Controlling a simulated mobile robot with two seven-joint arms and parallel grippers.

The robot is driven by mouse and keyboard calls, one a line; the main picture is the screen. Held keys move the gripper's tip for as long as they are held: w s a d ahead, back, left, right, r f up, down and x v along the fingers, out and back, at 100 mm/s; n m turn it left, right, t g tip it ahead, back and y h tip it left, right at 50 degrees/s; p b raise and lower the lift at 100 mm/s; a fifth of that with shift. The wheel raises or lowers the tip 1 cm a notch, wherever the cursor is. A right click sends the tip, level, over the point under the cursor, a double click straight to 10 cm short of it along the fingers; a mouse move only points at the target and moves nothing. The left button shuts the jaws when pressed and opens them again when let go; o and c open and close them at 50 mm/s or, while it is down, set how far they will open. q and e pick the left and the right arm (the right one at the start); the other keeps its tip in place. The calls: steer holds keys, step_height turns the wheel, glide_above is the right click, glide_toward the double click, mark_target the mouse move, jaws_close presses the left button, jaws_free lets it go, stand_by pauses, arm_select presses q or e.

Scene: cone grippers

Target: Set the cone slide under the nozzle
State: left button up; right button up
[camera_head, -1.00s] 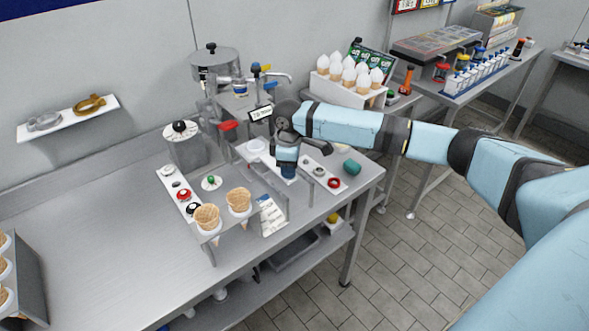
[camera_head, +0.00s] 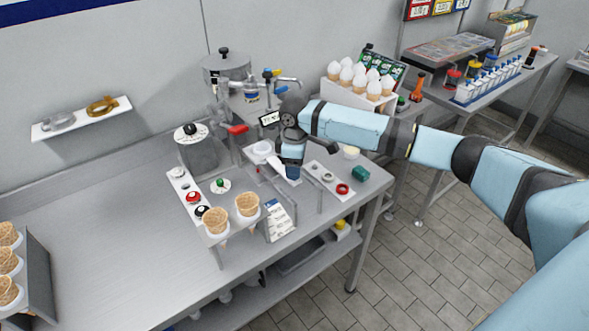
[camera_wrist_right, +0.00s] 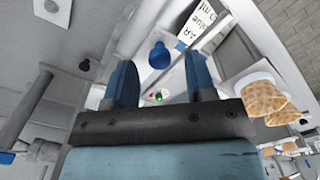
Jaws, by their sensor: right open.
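What looks like the cone slide is a pale flat strip (camera_head: 256,164) on the steel bench, partly hidden behind my right gripper (camera_head: 291,172). In the right wrist view, a blue knob (camera_wrist_right: 160,55) stands on a pale rail, between and beyond the two blue fingers of my right gripper (camera_wrist_right: 160,76). The fingers are apart, and I see nothing held. I cannot tell the gap to the knob. A metal dispenser (camera_head: 226,68) with levers stands behind; its nozzle end is not clear, partly behind my arm. My left gripper is not in view.
Two waffle cones sit in a front holder (camera_head: 217,236) beside a printed card (camera_head: 280,219). A strip with red and black knobs (camera_head: 178,182) lies to the left, a strip with rings (camera_head: 322,174) to the right. The left part of the bench (camera_head: 110,215) is mostly clear.

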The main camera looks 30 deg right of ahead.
step_height(320, 180, up, 12)
steer(key=shift+r+b, duration=0.25)
steer(key=shift+b, duration=0.1)
steer(key=shift+c, duration=0.3)
